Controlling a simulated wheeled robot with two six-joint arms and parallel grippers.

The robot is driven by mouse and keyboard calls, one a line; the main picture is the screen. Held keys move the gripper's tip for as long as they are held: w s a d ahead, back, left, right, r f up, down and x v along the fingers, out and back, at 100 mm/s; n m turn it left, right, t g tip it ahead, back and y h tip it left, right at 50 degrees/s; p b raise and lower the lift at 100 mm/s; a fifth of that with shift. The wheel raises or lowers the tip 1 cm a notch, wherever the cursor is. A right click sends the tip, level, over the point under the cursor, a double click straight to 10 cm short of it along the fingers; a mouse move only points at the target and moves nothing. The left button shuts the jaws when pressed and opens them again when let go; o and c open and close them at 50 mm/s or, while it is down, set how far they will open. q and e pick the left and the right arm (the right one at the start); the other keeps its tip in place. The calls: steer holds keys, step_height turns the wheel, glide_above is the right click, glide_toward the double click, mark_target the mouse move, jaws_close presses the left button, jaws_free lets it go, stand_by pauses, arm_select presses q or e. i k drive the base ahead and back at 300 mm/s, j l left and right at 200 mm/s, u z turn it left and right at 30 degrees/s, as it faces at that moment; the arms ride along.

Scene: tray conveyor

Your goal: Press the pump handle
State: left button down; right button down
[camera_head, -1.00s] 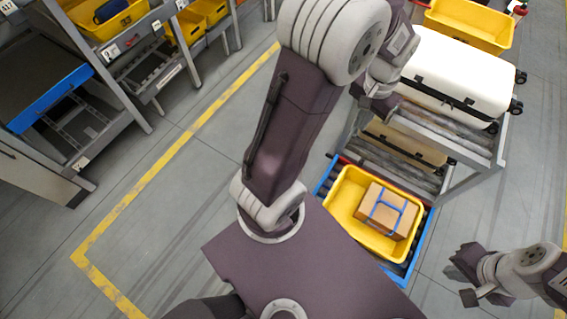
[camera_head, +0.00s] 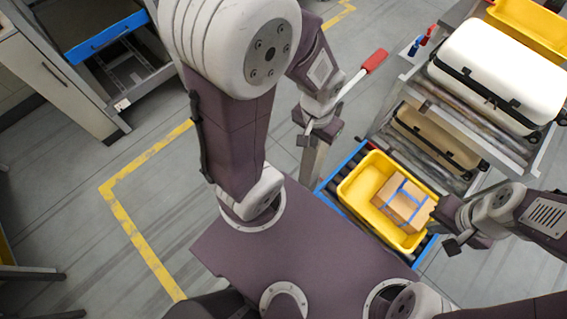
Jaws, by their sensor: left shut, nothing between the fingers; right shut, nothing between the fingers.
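The pump handle (camera_head: 374,61) is a red grip at the end of a pale lever that slants up to the right. The lower end of the lever passes behind my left gripper. My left gripper (camera_head: 311,137) is shut and empty, pointing down in front of the lower lever and a grey post (camera_head: 314,160), to the lower left of the red grip. I cannot tell whether it touches them. My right gripper (camera_head: 450,228) is shut and empty, at the right edge of the yellow tray, far from the handle.
The yellow tray (camera_head: 352,194) holds a cardboard box (camera_head: 408,203) with blue tape on a blue-edged roller conveyor (camera_head: 340,168). Behind it, a rack carries a white case (camera_head: 500,65), a tan case (camera_head: 436,135) and a yellow bin (camera_head: 530,30). Floor at left is open.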

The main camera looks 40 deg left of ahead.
mark_target(374, 60)
steer(key=i+u, duration=0.1)
steer(key=u, duration=0.25)
steer(key=i+u, duration=0.1)
steer(key=u, duration=0.2)
